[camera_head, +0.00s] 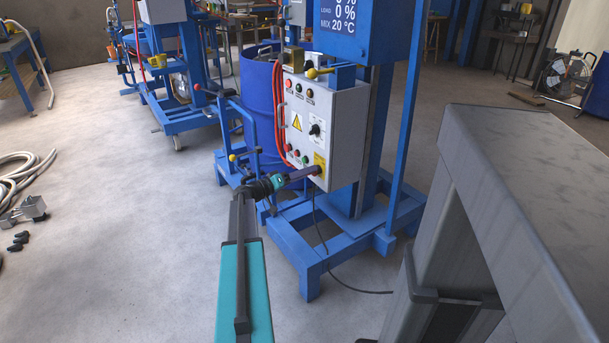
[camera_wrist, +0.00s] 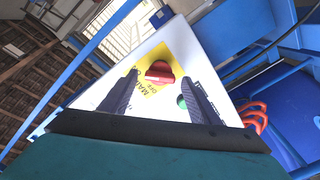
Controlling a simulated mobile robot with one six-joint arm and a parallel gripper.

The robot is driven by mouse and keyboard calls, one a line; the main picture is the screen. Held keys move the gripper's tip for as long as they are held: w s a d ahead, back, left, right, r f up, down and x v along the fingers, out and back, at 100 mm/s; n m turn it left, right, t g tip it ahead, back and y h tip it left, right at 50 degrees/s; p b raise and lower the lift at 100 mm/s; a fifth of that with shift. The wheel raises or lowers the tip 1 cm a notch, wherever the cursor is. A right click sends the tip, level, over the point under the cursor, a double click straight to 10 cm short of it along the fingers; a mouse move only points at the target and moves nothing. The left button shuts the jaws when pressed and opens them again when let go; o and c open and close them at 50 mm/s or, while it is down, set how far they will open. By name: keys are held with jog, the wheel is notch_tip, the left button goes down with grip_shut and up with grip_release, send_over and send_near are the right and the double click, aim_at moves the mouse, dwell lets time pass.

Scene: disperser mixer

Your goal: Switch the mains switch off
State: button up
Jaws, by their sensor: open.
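The mains switch is a red rotary knob (camera_wrist: 160,72) on a yellow plate (camera_wrist: 150,55) in the wrist view. The plate's lettering is partly legible and starts "MA". My gripper (camera_wrist: 160,80) is open, with one dark finger on each side of the knob. I cannot tell if the fingers touch it. In the head view the yellow plate (camera_head: 319,160) sits low on the grey control box (camera_head: 345,110). My gripper (camera_head: 312,172) reaches it from the left and hides most of the knob.
A green button (camera_wrist: 182,101) lies close to the right finger. Red cables (camera_head: 278,110) hang along the box's left side. A blue drum (camera_head: 257,85) and the mixer's blue frame (camera_head: 310,262) stand close by. Open floor (camera_head: 130,230) lies to the left.

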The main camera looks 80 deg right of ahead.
jog(key=shift+s, duration=0.1)
jog(key=c, duration=1.1)
jog(key=shift+o, duration=0.2)
jog(key=shift+n, duration=0.4)
jog(key=shift+f+n+p, duration=0.2)
jog(key=shift+n+p, duration=2.2)
jog(key=shift+n, duration=1.9)
jog(key=shift+f+n+p, duration=0.15)
jog(key=shift+n+p, duration=2.2)
jog(key=shift+n, duration=1.95)
jog(key=o, duration=1.1)
jog(key=shift+c, duration=0.2)
